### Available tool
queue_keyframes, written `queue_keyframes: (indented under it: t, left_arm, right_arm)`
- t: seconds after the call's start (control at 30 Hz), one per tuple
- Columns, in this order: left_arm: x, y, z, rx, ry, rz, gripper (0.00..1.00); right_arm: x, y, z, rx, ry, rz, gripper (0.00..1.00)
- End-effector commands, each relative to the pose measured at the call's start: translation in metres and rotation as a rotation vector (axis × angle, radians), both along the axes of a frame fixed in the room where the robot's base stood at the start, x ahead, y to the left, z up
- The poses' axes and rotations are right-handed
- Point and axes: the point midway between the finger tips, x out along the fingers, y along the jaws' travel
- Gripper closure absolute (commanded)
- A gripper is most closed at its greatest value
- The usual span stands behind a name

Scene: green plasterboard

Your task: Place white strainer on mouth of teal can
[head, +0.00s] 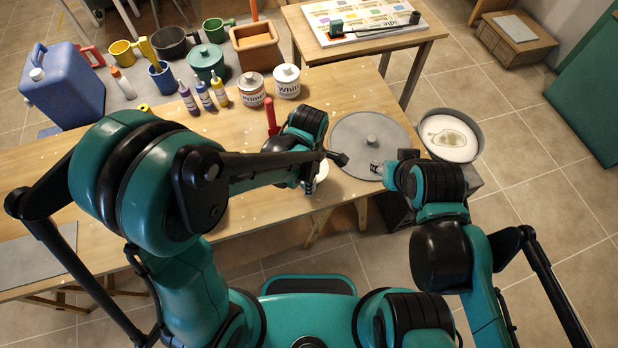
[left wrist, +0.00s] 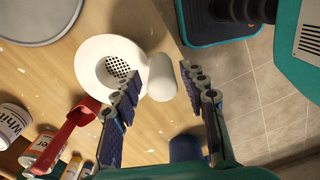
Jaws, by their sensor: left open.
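The white strainer (left wrist: 95,62), a round bowl with dark holes and a thick white handle (left wrist: 162,77), lies on the wooden table. In the head view only a white bit of it (head: 320,173) shows behind my left gripper (head: 322,160). My left gripper (left wrist: 166,92) is open above the strainer, with the handle between its fingers in the picture; contact cannot be told.
A grey round lid (head: 355,133) lies right of the strainer. A red-handled tool (head: 271,117) is close behind my left gripper. Paint cans (head: 287,88), bottles (head: 204,96) and a blue jug (head: 62,88) crowd the back. A white-filled bucket (head: 450,135) is at the right.

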Motion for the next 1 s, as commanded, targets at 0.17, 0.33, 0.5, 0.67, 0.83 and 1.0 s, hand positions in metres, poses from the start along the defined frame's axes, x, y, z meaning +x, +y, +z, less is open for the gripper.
queue_keyframes:
  t: [0.17,0.33,0.5,0.67,0.83,1.0]
  left_arm:
    - [0.0,0.0,0.026,0.0,0.0,0.0,0.57]
    - [0.0,0.0,0.066,0.0,0.0,0.0,0.57]
    - [0.0,0.0,0.098,0.0,0.0,0.0,0.57]
    - [0.0,0.0,0.115,0.0,0.0,0.0,0.57]
    - [0.001,0.0,0.119,0.0,0.0,0.0,0.57]
    - [-0.001,0.016,0.128,-0.015,-0.04,-0.098,0.57]
  right_arm:
    - [0.0,0.0,0.007,0.0,0.0,0.0,0.6]
    - [0.0,0.0,0.016,0.0,0.0,0.0,0.6]
    - [0.0,0.0,0.022,0.0,0.0,0.0,0.6]
    - [0.0,0.0,0.025,0.0,0.0,0.0,0.6]
    - [0.0,0.0,0.025,0.0,0.0,0.0,0.6]
    - [0.0,0.0,0.025,0.0,0.0,0.0,0.6]
